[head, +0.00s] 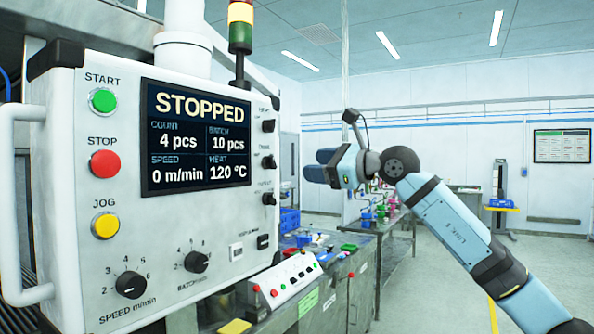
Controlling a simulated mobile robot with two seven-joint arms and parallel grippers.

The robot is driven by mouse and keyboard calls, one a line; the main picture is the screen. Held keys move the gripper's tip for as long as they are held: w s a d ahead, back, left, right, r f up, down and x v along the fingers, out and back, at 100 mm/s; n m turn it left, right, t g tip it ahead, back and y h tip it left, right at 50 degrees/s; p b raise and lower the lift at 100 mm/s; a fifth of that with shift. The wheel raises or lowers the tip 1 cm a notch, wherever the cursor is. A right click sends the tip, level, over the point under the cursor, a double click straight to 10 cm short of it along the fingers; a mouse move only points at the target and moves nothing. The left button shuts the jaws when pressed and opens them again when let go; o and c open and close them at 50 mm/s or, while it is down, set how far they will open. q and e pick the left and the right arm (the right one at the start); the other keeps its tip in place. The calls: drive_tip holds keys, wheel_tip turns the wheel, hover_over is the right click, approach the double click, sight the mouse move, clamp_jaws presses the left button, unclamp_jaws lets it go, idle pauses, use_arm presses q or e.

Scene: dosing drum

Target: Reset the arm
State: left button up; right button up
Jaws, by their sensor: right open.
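My right arm comes in from the lower right, raised and bent. Its gripper (318,166) is at the arm's far end, pointing left toward the control panel (215,235) and clear of it. It holds nothing that I can see. The white control panel fills the left side, with a green START button (103,100), a red STOP button (104,163) and a yellow JOG button (105,225). Its screen (197,138) reads STOPPED, 4 pcs, 10 pcs, 0 m/min and 120 °C. My left gripper is not in view.
A signal tower (240,35) stands behind the panel. Below it is a small console (288,283) with several buttons on a metal machine. Workbenches (385,224) with coloured items stand farther back. A blue stand (501,205) is at the far right. Open floor lies between.

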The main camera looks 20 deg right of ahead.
drive_tip(key=shift+v, duration=1.1)
drive_tip(key=shift+f, duration=0.1)
